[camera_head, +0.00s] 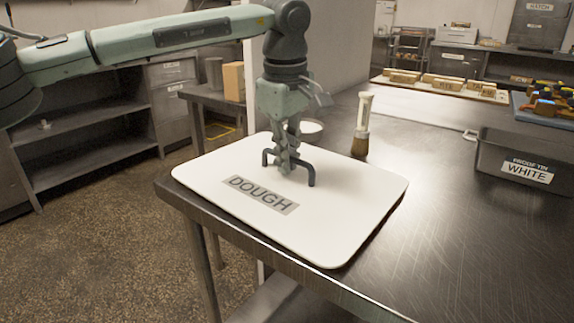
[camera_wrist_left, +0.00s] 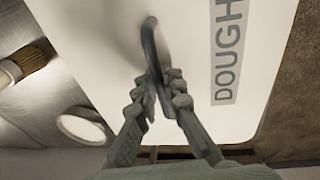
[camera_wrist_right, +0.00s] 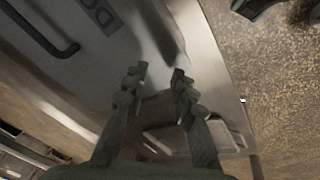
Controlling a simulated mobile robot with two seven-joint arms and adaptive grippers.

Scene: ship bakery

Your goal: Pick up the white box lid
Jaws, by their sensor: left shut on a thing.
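The white box lid (camera_head: 350,200) lies flat at the left end of the metal table, with a grey DOUGH label (camera_head: 263,194) and a dark arched handle (camera_head: 311,172). My left gripper (camera_head: 287,168) comes down from above and is shut on the handle. In the left wrist view, the fingers of my left gripper (camera_wrist_left: 160,88) meet around the handle (camera_wrist_left: 151,45). I cannot tell whether the lid is slightly raised. My right gripper (camera_wrist_right: 159,72) shows only in its own wrist view, open and empty, with the lid (camera_wrist_right: 60,70) beyond its fingers.
A dark tin (camera_head: 520,163) labelled WHITE stands at the right. The metal table (camera_head: 450,240) is clear in the front right. Shelves (camera_head: 90,140) stand at the left.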

